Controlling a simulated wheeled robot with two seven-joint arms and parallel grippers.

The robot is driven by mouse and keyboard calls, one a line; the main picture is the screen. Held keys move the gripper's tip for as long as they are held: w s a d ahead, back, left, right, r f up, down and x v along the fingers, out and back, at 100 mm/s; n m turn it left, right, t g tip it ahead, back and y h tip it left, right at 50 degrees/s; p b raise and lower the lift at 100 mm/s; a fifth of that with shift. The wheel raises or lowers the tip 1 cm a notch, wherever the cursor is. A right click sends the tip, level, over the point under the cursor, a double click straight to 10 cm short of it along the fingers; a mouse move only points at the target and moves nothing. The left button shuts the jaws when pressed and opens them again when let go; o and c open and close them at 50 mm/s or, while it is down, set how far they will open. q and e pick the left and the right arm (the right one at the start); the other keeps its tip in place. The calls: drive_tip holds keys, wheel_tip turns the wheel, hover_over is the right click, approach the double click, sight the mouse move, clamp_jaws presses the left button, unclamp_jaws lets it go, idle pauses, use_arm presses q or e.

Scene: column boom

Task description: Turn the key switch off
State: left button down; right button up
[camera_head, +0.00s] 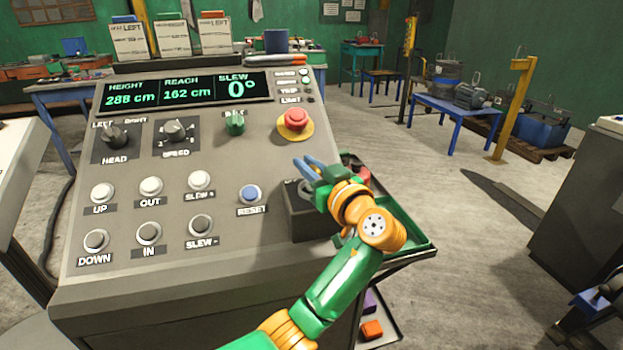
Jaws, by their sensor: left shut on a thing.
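My left gripper (312,170) is at the dark raised box (302,218) on the right part of the grey console (150,270). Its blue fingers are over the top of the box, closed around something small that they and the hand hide. This seems to be the key of the key switch; its angle cannot be made out. A round dark part shows on the box top beside the fingers. The console display (185,90) is lit and reads height 288 cm, reach 162 cm, slew 0°. My right gripper is not in view.
A red stop button (295,122) on a yellow base lies just above my left gripper. A green knob (235,123), a blue reset button (250,194) and several white buttons sit to the left. A green tray (415,240) is right of the console.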

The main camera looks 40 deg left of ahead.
use_arm(q)
drive_tip(key=n+g, duration=0.1)
drive_tip(key=g+y+b, duration=0.1)
drive_tip(key=n+g, duration=0.1)
drive_tip(key=shift+s+n+g+b, duration=0.25)
drive_tip(key=shift+n+g+b, duration=0.05)
drive_tip(key=shift+g+b, duration=0.1)
drive_tip(key=shift+s+a+r+n+g+y, duration=0.1)
drive_tip(key=shift+s+n+g+y, duration=0.1)
drive_tip(key=shift+n+g, duration=0.5)
drive_tip(key=shift+s+r+n+g+y, duration=0.15)
drive_tip(key=shift+n+g, duration=0.25)
drive_tip(key=shift+g, duration=0.6)
drive_tip(key=shift+f+n+g, duration=0.1)
drive_tip(key=shift+n+g, duration=0.2)
drive_tip(key=c, duration=0.9)
unclamp_jaws()
drive_tip(key=shift+a+f, duration=0.1)
drive_tip(key=shift+a, duration=0.1)
drive_tip(key=shift+b, duration=0.3)
